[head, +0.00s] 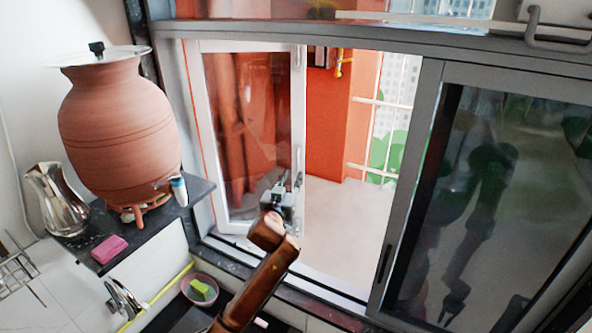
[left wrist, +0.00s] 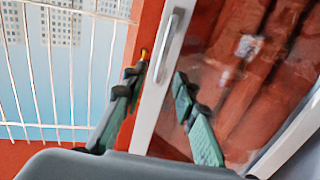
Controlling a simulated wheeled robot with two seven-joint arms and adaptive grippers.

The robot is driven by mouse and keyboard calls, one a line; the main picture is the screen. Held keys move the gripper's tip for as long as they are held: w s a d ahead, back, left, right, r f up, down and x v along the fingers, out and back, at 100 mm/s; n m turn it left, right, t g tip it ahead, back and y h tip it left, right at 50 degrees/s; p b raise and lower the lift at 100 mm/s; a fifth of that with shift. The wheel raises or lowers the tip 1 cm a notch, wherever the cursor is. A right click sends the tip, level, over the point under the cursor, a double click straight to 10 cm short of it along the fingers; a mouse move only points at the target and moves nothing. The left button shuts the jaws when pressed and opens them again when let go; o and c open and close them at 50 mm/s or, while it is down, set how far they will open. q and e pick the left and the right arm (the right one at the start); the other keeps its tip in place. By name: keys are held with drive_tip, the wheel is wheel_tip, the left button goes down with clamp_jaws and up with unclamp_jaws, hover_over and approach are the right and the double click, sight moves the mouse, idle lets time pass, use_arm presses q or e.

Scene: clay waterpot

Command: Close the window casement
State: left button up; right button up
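The window casement (head: 250,130) is a white-framed glass pane standing open, swung outward from its left side. Its free edge is the right upright, which has a handle (head: 298,185). My left gripper (head: 282,197) is at the lower part of that edge, close below the handle. In the left wrist view the white upright (left wrist: 160,85) runs between the two fingers of my left gripper (left wrist: 158,88), one on each side. The fingers are spread, and a gap seems to show beside the upright; contact is unclear. My right gripper is not in view.
A dark sliding pane (head: 500,190) fills the right side. A clay waterpot (head: 118,125), a metal jug (head: 58,198), a pink sponge (head: 109,249) and a cup (head: 179,190) are on a dark shelf at left. A bowl (head: 199,289) is below. Outside are white bars (left wrist: 60,70).

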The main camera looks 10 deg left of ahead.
sight(297, 165)
use_arm(q)
drive_tip(key=w, duration=0.4)
drive_tip(key=w+p, duration=0.1)
drive_tip(key=w, duration=0.1)
drive_tip(key=shift+w+d, duration=0.15)
drive_tip(key=shift+d, duration=0.15)
drive_tip(key=shift+w, duration=0.4)
drive_tip(key=shift+c, duration=0.7)
clamp_jaws()
drive_tip(key=shift+s, duration=0.1)
